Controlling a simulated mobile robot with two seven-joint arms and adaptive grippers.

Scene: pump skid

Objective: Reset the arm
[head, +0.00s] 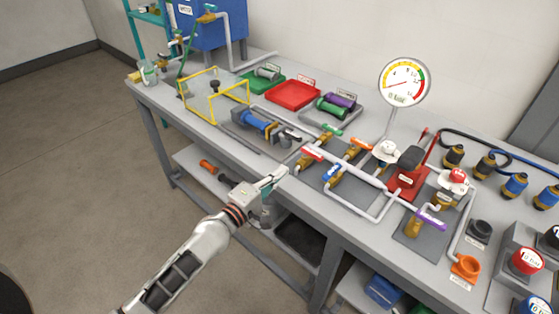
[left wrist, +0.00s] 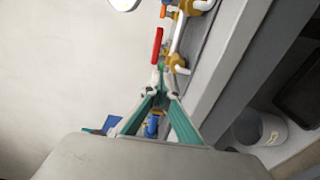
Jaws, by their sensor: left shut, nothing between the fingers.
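My left arm comes in from the lower left in the head view. Its left gripper (head: 277,176) is over the front edge of the workbench (head: 262,165), left of the pipework. The left gripper is shut and empty. In the left wrist view its fingers (left wrist: 160,80) meet at the tips, with a red handle and brass fittings beyond them. I cannot tell whether the gripper touches the bench. My right arm and gripper are not in view.
A pipe assembly with a red-handled valve (head: 312,153) stands right of the gripper. A blue pump (head: 258,122), a red tray (head: 293,94) and a gauge (head: 404,82) stand farther back. A lower shelf (head: 205,165) holds tools. The floor at left is clear.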

